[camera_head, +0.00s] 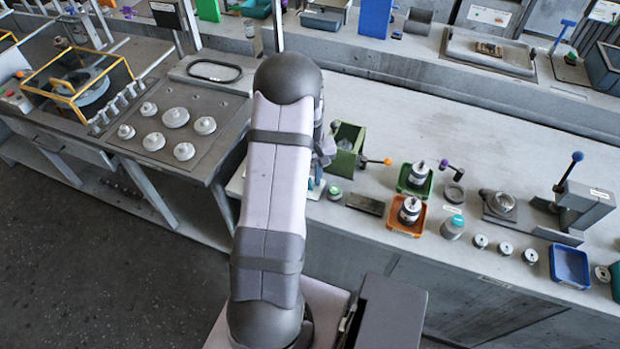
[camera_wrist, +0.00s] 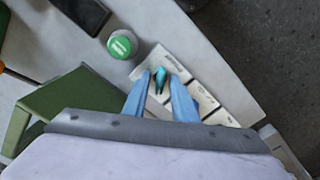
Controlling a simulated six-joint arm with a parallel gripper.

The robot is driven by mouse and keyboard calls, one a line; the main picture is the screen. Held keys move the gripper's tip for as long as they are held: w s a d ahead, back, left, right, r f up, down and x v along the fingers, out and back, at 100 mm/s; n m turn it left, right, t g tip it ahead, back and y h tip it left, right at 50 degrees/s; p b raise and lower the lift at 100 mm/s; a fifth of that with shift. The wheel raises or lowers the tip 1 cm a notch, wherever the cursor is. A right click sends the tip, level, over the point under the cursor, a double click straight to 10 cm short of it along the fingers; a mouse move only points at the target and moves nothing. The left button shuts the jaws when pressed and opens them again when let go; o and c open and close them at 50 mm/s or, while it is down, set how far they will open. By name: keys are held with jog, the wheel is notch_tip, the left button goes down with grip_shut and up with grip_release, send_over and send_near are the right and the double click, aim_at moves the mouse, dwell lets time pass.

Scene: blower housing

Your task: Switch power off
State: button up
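In the wrist view, a pale panel of labelled plates (camera_wrist: 203,97) lies below my gripper (camera_wrist: 160,80). A small teal lever-like piece (camera_wrist: 160,77) stands on the panel, in line with the gap between my two blue fingers. The fingers are apart, with space visible beside the teal piece, so I see no grip on it. Whether the teal piece is the power switch cannot be told, as the labels are too small to read. In the head view, my arm hides most of the panel, and only its edge (camera_head: 317,189) shows.
A green-topped round container (camera_wrist: 121,45) stands close beside the panel; it also shows in the head view (camera_head: 334,192). A green open bin (camera_head: 348,148) stands behind it. A dark flat block (camera_head: 366,204) and orange tray (camera_head: 407,222) lie to the right.

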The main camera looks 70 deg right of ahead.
jog(key=shift+r+p, duration=2.2)
jog(key=shift+r, duration=0.75)
jog(key=shift+a+m, duration=0.2)
jog(key=shift+m, duration=0.5)
jog(key=a+f, duration=0.1)
jog(key=a, duration=0.2)
jog(key=s+a+m+y, duration=0.1)
jog(key=a, duration=0.2)
jog(key=s+a+f+y, duration=0.1)
jog(key=a, duration=0.1)
jog(key=shift+s+a+f+m+g, duration=0.1)
jog(key=shift+a+f+m+g, duration=0.2)
jog(key=shift+a, duration=0.1)
jog(key=w+a+r+n+b, duration=0.1)
jog(key=w+a+r+n, duration=0.2)
jog(key=a, duration=0.8)
jog(key=w+a+r+n+h+b, duration=0.1)
jog(key=w+a+r+n+b, duration=0.1)
jog(key=w+a+n, duration=0.4)
jog(key=w+a+r+n+h+b, duration=0.1)
jog(key=w+a+r+n, duration=0.3)
jog(key=a, duration=1.2)
jog(key=shift+w+a+r+n+b, duration=0.2)
jog(key=shift+w+n+b, duration=0.2)
jog(key=shift+w+n, duration=0.2)
